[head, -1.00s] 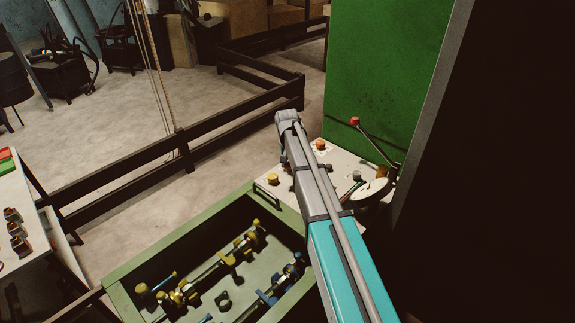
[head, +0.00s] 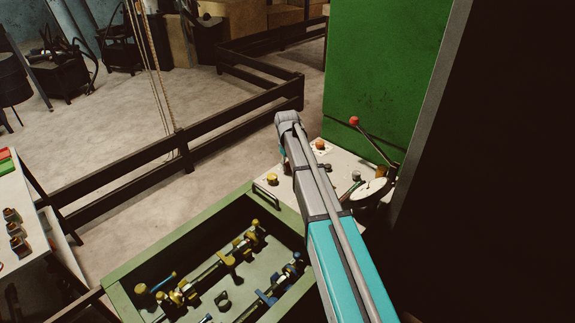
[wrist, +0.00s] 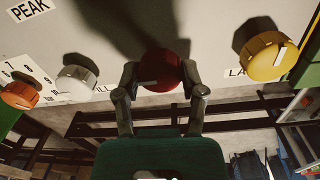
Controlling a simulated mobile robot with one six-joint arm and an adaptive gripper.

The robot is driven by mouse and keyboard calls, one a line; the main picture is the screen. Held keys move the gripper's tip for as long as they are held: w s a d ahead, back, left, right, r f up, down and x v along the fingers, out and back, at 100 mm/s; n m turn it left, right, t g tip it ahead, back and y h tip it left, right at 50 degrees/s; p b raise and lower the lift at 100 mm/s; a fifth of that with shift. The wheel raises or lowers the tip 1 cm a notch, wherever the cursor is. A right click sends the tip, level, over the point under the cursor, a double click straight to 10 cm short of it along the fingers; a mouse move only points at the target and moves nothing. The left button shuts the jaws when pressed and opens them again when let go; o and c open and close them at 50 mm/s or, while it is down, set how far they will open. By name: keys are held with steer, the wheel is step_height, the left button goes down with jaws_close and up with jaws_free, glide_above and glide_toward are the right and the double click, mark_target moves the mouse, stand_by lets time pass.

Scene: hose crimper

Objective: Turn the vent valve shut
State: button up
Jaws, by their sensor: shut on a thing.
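A round dark red knob (wrist: 162,70) is on the pale panel in the wrist view, with a white pointer mark toward its lower left. My gripper (wrist: 160,82) is shut on this knob, one finger on each side. Any label for the knob is hidden, so I cannot read whether it is the vent valve. In the head view my arm covers the gripper and the red knob.
A yellow knob (wrist: 271,57) is right of the red one; a white knob (wrist: 78,76) and an orange knob (wrist: 20,95) are left. In the head view a red-tipped lever (head: 373,140) and green tray (head: 125,277) are near the panel.

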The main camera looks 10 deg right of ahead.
steer(key=shift+w, duration=0.2)
stand_by(0.3)
steer(key=o, duration=1.1)
steer(key=shift+a, duration=0.1)
steer(key=shift+c, duration=0.2)
steer(key=shift+o, duration=0.5)
steer(key=shift+s, duration=0.1)
